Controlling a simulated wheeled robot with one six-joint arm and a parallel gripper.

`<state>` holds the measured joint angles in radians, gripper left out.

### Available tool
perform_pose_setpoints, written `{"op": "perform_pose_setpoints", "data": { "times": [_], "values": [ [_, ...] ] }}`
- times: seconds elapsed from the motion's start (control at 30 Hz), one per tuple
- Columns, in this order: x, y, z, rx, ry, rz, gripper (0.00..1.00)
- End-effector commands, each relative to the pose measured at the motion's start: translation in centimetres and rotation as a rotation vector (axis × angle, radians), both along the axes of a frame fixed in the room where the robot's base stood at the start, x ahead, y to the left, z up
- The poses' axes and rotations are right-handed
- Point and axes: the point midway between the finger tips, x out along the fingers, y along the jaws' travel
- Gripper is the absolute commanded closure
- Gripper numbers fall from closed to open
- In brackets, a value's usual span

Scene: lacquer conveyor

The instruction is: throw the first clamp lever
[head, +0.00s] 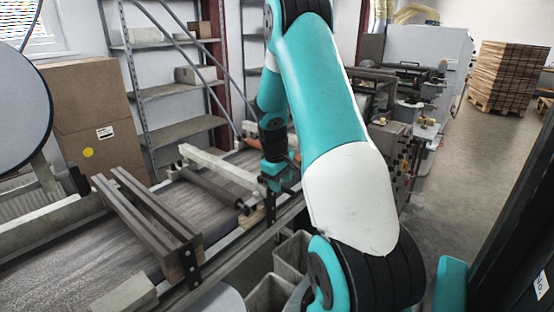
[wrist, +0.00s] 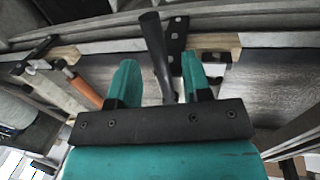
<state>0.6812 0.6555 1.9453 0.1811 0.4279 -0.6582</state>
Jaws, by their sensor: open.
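A dark clamp lever (wrist: 154,45) with a thick rounded end stands in the middle of the wrist view, beside a black slotted bracket plate (wrist: 177,38) on the conveyor's side rail. My gripper (wrist: 158,62) is open, its teal fingers on either side of the lever's lower part with gaps visible to both. I cannot tell how deep the lever sits between them. In the head view my gripper (head: 276,178) is over the conveyor's near side rail, and the lever there is hard to make out.
The conveyor belt (head: 75,242) runs along the left, crossed by a wood-and-metal frame (head: 145,215) and a pale beam (head: 220,166). An orange-brown rod (wrist: 84,88) lies left of my fingers. Grey bins (head: 270,293) stand below the rail. The floor at right (head: 470,165) is clear.

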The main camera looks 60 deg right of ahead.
Motion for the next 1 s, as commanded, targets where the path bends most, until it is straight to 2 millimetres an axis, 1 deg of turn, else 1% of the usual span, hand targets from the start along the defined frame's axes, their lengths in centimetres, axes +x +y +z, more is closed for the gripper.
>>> {"op": "perform_pose_setpoints", "data": {
  "times": [0.17,0.4,0.5,0.6,0.7,0.8,1.0],
  "values": [
    [0.2,0.7,3.9,-0.006,-0.006,0.001,0.56],
    [0.3,2.0,10.0,-0.004,-0.006,0.0,0.56],
    [0.3,2.4,12.1,-0.004,-0.005,0.0,0.56],
    [0.3,2.8,13.8,-0.002,-0.002,0.0,0.56],
    [0.3,2.9,14.8,-0.001,-0.001,-0.002,0.56],
    [0.3,3.1,15.4,0.0,0.001,-0.002,0.56],
    [0.3,3.1,15.6,0.001,0.001,-0.001,0.56]
  ]
}}
